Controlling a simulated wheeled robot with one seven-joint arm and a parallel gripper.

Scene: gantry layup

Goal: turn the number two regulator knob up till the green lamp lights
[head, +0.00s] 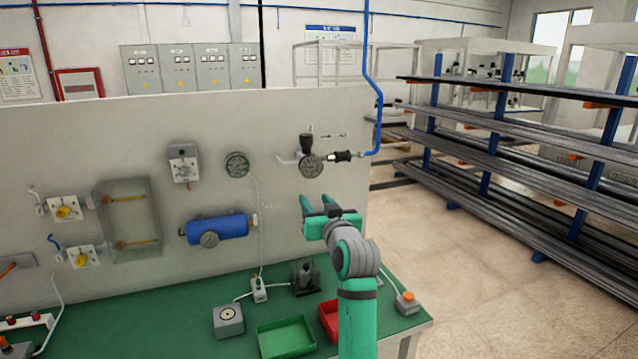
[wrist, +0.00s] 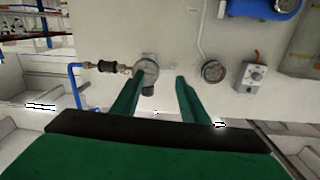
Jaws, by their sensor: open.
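A regulator with a black knob (head: 307,142) on top and a round dial (head: 311,166) below it is mounted on the upright panel, near its right end. In the wrist view, which is upside down, the dial (wrist: 147,68) is partly behind a fingertip and the dark knob (wrist: 148,92) shows between the fingers. My gripper (head: 316,204) is open and empty, below the regulator and apart from the knob. Its two green fingers also show in the wrist view (wrist: 159,80). No number is readable on the regulator. I cannot make out a lit green lamp.
A round gauge (head: 237,165), a grey box with a dial (head: 184,165) and a blue tank (head: 218,228) are on the panel to the left. A blue hose (head: 379,110) hangs right of the regulator. A green tray (head: 286,338) and a red tray (head: 328,320) are on the bench below.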

